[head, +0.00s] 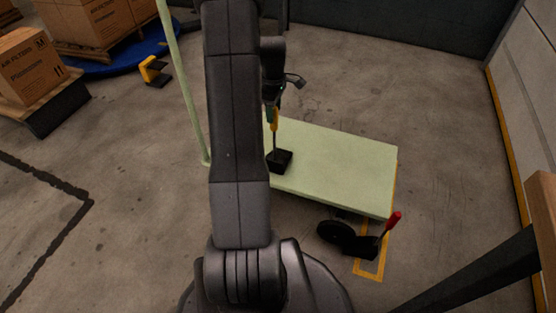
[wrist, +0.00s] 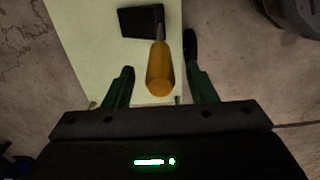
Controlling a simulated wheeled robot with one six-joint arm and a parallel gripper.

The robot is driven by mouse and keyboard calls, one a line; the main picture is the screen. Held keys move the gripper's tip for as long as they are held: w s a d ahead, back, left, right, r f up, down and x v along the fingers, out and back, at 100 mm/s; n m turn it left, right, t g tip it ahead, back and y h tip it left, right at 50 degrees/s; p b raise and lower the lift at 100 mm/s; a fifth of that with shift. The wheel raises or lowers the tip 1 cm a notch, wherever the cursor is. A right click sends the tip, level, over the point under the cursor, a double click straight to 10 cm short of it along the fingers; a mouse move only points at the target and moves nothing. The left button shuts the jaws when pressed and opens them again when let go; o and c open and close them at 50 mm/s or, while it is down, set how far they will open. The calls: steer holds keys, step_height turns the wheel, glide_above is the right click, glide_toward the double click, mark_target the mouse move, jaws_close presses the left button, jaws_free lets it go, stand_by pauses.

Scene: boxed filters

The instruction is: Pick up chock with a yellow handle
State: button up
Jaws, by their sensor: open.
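The chock with a yellow handle stands on the pale green flatbed cart (head: 335,160). Its black block (head: 280,161) rests on the cart's deck and its yellow handle (head: 275,121) points up. In the wrist view the yellow handle (wrist: 160,72) lies between the two green fingers of my gripper (wrist: 158,78), with the black block (wrist: 140,22) beyond. My gripper is open, with a visible gap on each side of the handle. In the head view my arm hides part of the cart, and the fingers are hard to make out.
Another chock with a red handle (head: 393,221) sits on the floor by the cart's wheel (head: 336,232). A yellow and black object (head: 153,71) stands at upper left, near boxes on pallets (head: 30,65). The cart's upright pole (head: 183,85) rises left of my arm.

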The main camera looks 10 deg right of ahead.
step_height(320, 180, down, 5)
steer(key=shift+r+b, duration=0.15)
steer(key=shift+b, duration=0.85)
steer(key=shift+r, duration=0.15)
jaws_close()
